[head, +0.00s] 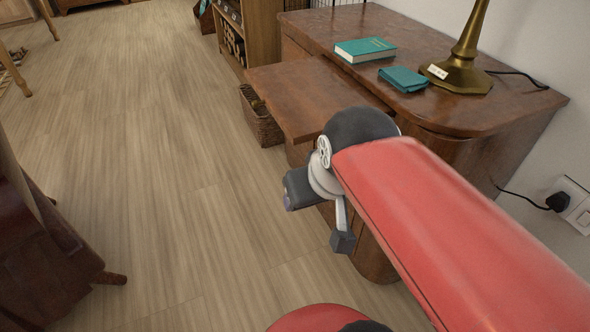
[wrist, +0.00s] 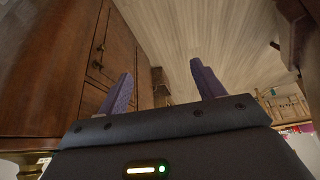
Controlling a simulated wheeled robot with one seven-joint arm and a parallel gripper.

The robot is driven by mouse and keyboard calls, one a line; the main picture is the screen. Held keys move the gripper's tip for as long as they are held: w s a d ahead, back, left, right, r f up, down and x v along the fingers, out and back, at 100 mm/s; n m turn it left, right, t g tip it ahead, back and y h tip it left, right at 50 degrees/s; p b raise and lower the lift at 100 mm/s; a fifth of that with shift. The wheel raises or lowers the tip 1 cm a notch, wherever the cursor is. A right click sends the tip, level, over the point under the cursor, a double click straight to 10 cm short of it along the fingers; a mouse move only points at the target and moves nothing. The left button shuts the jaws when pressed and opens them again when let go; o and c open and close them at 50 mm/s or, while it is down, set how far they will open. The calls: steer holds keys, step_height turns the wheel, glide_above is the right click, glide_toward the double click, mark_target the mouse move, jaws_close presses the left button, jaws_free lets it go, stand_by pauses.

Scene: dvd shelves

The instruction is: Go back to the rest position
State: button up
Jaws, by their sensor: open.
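My gripper shows in the wrist view (wrist: 165,85) with its two purple-grey fingers spread apart and nothing between them. In the head view my red arm reaches in from the lower right, and its end with the gripper (head: 342,240) hangs in front of the wooden desk (head: 310,100), below the level of its top. The arm hides part of the desk's front. I cannot tell from the head view how far the gripper is from the desk front. In the wrist view, wooden drawers (wrist: 60,60) rise close on the left side.
On the desk are a teal book (head: 364,50), a teal wallet-like item (head: 404,78) and a brass lamp base (head: 458,75). A wicker basket (head: 262,115) stands on the floor beside the desk. Dark wooden furniture (head: 45,250) stands at left. Open floor (head: 170,150) lies between.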

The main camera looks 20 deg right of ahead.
steer(key=shift+s+a+f, duration=0.2)
steer(key=shift+s+f, duration=0.2)
steer(key=shift+f, duration=0.1)
steer(key=shift+s+a+f, duration=0.2)
steer(key=shift+s+f, duration=0.15)
steer(key=shift+f, duration=0.15)
